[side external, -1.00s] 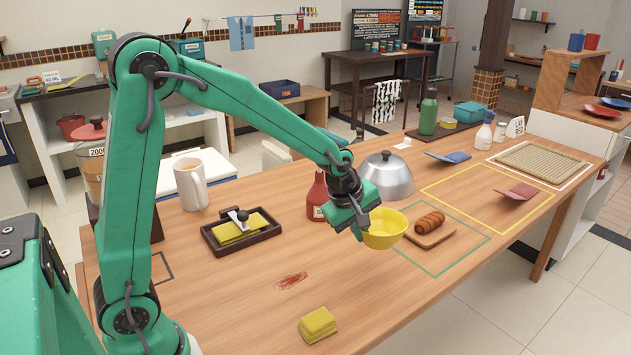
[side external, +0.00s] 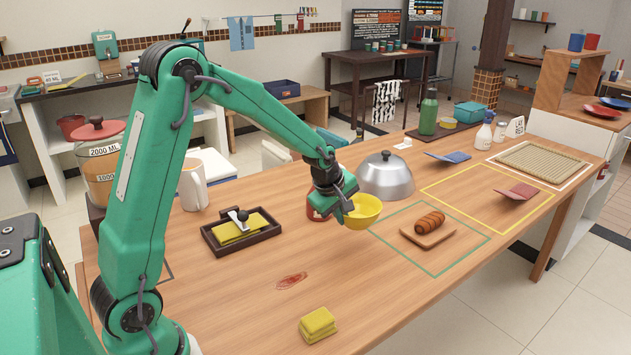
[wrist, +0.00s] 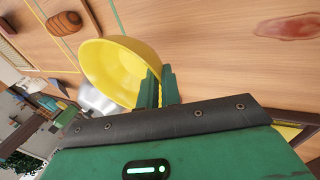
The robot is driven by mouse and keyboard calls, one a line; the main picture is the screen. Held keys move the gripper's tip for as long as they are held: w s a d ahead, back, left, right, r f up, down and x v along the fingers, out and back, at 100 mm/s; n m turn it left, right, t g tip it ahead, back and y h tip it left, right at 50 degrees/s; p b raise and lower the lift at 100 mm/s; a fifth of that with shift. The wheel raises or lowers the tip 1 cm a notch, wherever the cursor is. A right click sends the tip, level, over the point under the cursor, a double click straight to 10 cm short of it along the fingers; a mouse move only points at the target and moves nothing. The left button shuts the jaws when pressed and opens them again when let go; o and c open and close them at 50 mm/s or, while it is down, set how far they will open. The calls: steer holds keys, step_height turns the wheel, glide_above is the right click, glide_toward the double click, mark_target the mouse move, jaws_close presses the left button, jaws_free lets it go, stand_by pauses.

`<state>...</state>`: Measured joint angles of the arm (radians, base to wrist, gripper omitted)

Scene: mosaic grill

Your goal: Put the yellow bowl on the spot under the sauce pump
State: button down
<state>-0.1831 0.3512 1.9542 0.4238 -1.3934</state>
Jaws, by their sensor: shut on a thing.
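The yellow bowl (side external: 366,213) is held above the table, upright or nearly so, left of the green outlined square. My gripper (side external: 346,207) is shut on its left rim. In the wrist view the bowl (wrist: 112,65) lies beyond the fingers (wrist: 159,88), which pinch its near edge. No sauce pump is clearly identifiable. A clear jar (side external: 104,178) with a red lid stands at the table's left, partly behind my arm. Part of a dark outline (side external: 168,270) shows on the tabletop beside my arm; the rest is hidden.
A red bottle (side external: 313,210) is mostly hidden behind my gripper. A steel dome (side external: 387,180) stands close behind the bowl. A tray (side external: 213,241), a white mug (side external: 192,187) and yellow sponges (side external: 317,323) are on the table.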

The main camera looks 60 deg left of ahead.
steer(key=shift+y, duration=0.3)
steer(key=a+f, duration=0.1)
steer(key=a, duration=0.1)
steer(key=w+a+f, duration=0.1)
steer(key=a+f, duration=0.2)
steer(key=a, duration=0.2)
steer(key=shift+w+f, duration=0.15)
steer(key=shift+w, duration=0.2)
steer(key=shift+f, duration=2)
steer(key=shift+f, duration=0.1)
steer(key=c, duration=1.6)
jaws_free()
